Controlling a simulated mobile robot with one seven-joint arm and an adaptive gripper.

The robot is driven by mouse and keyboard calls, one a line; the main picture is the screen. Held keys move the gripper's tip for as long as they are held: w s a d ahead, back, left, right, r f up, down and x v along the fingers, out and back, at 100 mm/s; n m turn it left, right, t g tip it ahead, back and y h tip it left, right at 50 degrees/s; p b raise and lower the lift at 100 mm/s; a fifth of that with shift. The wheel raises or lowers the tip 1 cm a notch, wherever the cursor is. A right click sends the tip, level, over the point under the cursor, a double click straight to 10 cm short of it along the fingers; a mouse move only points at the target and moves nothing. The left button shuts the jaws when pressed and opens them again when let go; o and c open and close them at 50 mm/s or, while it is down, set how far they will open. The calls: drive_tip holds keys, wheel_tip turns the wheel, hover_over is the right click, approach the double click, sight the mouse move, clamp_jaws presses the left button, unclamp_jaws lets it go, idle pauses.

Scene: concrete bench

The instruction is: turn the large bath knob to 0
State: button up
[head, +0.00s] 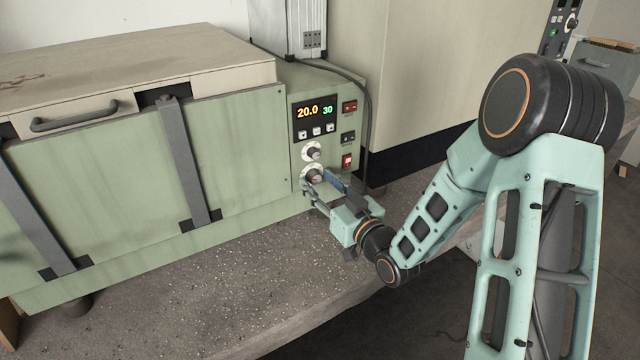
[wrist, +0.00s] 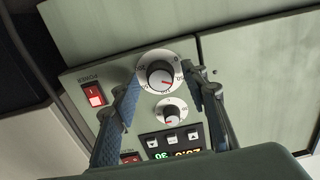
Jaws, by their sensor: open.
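The large bath knob (wrist: 160,75) is a grey knob on a white numbered dial, in the upper middle of the wrist view. Its red mark points down in that picture, toward the smaller knob (wrist: 171,116). The dial figures are small and hard to read. In the head view the large knob (head: 312,174) is the lower of two on the green control panel, partly hidden by my gripper (head: 318,182). In the wrist view my gripper (wrist: 164,78) is open, one finger on each side of the large dial. I cannot tell whether they touch it.
The panel's display (head: 314,111) reads 20.0 and 30, with buttons below it. A lit red power switch (head: 347,161) sits right of the knobs. A dark cable (head: 369,120) hangs along the panel's right edge. The concrete bench (head: 200,290) is clear in front.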

drive_tip(key=shift+c, duration=0.2)
clamp_jaws()
drive_tip(key=shift+f+b, duration=0.15)
drive_tip(key=shift+b, duration=0.3)
drive_tip(key=n+b, duration=0.2)
drive_tip(key=b, duration=0.1)
drive_tip(key=shift+f, duration=0.15)
drive_tip(key=n+b, duration=0.3)
drive_tip(key=b, duration=0.2)
drive_tip(key=shift+f+n+b, duration=0.1)
drive_tip(key=shift+n+b, duration=0.2)
drive_tip(key=shift+b, duration=0.1)
drive_tip(key=n+b, duration=0.3)
drive_tip(key=b, duration=0.2)
drive_tip(key=n+b, duration=0.1)
drive_tip(key=b, duration=0.1)
drive_tip(key=n+b, duration=0.1)
drive_tip(key=n, duration=0.1)
drive_tip(key=shift+w+r+b, duration=0.1)
drive_tip(key=shift+r+b, duration=0.25)
drive_tip(key=shift+r+n, duration=0.1)
drive_tip(key=shift+n, duration=0.2)
